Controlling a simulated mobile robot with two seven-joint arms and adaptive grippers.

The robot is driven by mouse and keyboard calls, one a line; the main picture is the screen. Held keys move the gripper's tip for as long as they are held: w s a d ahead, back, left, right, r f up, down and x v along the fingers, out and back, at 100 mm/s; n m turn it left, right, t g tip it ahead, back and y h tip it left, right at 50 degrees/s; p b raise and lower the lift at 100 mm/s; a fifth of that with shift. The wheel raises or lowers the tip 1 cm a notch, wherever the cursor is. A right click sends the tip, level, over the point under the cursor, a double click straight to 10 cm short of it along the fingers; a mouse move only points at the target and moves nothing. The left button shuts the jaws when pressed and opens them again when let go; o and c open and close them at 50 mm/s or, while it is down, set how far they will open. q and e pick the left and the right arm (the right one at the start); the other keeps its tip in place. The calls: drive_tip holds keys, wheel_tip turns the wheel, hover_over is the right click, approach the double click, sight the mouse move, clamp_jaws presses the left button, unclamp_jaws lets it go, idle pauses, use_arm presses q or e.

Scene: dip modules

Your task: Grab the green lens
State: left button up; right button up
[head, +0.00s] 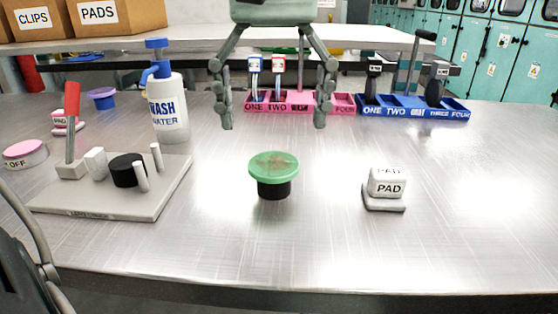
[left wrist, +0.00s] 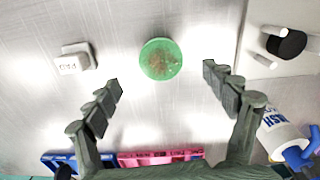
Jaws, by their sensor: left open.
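The green lens (head: 274,165) is a round green disc with a brownish smudge on its face. It sits on top of a short black cylinder (head: 274,189) near the middle of the steel table. My left gripper (head: 273,127) is open and empty, fingers pointing down, above and apart from the lens. In the left wrist view the green lens (left wrist: 161,59) appears just beyond and between the two open fingertips (left wrist: 163,76), with nothing between them. My right gripper is not in view.
A pad block (head: 387,187) sits right of the lens. A grey fixture (head: 110,205) with posts and a wash bottle (head: 168,108) stand left. Pink (head: 343,103) and blue (head: 415,113) racks stand behind. The table front around the lens is clear.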

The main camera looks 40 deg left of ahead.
sight(274, 164)
use_arm(q)
wheel_tip(274, 164, down, 5)
drive_tip(key=shift+s+f, duration=0.1)
drive_tip(key=shift+c, duration=0.4)
drive_tip(key=c, duration=1)
